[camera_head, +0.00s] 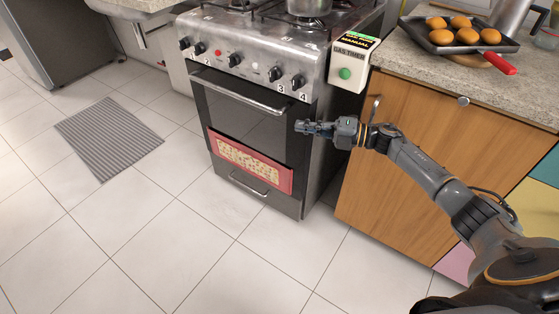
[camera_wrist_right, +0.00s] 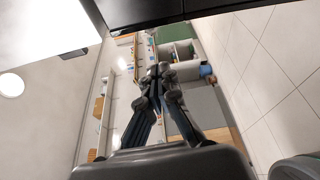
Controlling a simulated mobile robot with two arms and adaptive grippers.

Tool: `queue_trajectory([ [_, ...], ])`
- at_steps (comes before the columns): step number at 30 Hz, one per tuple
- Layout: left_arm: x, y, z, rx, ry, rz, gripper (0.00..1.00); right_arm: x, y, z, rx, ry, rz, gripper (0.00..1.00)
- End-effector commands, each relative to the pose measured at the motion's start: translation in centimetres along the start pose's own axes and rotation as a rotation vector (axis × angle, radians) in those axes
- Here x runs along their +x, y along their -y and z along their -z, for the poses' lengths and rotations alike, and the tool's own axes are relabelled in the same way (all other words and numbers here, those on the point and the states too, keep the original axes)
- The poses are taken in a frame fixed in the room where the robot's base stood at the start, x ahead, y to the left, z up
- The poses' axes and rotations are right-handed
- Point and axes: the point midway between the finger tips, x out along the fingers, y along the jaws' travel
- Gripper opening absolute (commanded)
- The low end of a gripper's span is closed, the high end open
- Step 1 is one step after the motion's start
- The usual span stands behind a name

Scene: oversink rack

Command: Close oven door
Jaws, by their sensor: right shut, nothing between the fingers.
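The oven door (camera_head: 245,124) is a dark panel on the front of the silver stove, with a long metal handle (camera_head: 238,93) across its top. It stands upright and looks flush with the stove front; I cannot tell whether a small gap is left. My right gripper (camera_head: 299,127) is at the door's right edge, below the handle's right end, with its fingers pointing left. I cannot tell whether it touches the door. Its fingers also show in the right wrist view (camera_wrist_right: 157,73), shut and empty. My left gripper is not in view.
A red patterned panel (camera_head: 250,163) covers the door's lower part, above a drawer handle (camera_head: 249,184). A wooden cabinet (camera_head: 420,135) stands close on the right, under a counter with a pan of round brown items (camera_head: 452,48). A striped mat (camera_head: 108,137) lies left; the floor in front is clear.

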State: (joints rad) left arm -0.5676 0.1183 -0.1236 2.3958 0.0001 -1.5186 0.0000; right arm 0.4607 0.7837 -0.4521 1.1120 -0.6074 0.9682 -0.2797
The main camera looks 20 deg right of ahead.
Motion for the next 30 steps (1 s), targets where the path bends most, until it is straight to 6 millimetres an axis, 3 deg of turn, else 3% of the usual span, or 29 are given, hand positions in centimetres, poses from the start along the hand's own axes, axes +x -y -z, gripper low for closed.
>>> queue_trajectory([
  [8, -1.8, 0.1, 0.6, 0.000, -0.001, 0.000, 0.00, 0.8, -0.2, 2.5, -0.049, -0.004, 0.018, 0.00],
  [19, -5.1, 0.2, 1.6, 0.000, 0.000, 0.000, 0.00, 3.2, 1.0, 9.4, -0.207, -0.002, 0.073, 0.00],
  [30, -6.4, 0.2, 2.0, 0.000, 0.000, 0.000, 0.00, 5.6, 3.8, 15.9, -0.367, -0.001, 0.128, 0.00],
])
